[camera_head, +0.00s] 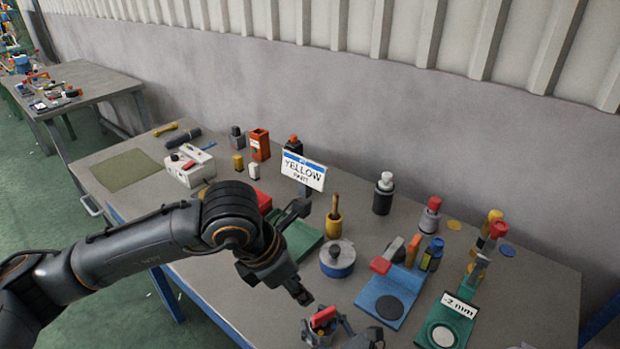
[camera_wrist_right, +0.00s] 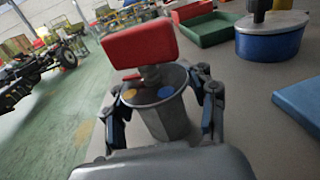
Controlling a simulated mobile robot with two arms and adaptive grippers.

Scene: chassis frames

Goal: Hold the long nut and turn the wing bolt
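A red wing-shaped head (camera_wrist_right: 140,45) sits on a short stem in a grey tapered holder (camera_wrist_right: 165,118) in the right wrist view. I take these to be the wing bolt and the long nut. The red head also shows at the bottom of the head view (camera_head: 323,317). My right gripper (camera_head: 328,330) has its fingers on either side of the grey holder, with gaps low down; contact near the rim is unclear. My left gripper (camera_head: 297,254) hangs above the table, left of the round blue-sided pot, with its fingers spread and nothing between them.
A blue-sided round pot (camera_head: 337,262), a blue tray (camera_head: 378,284) and a green tray (camera_head: 303,237) lie nearby. A yellow holder (camera_head: 334,224) and a sign (camera_head: 303,171) stand behind. A green fixture (camera_head: 440,322) is at right. The table's front edge is close.

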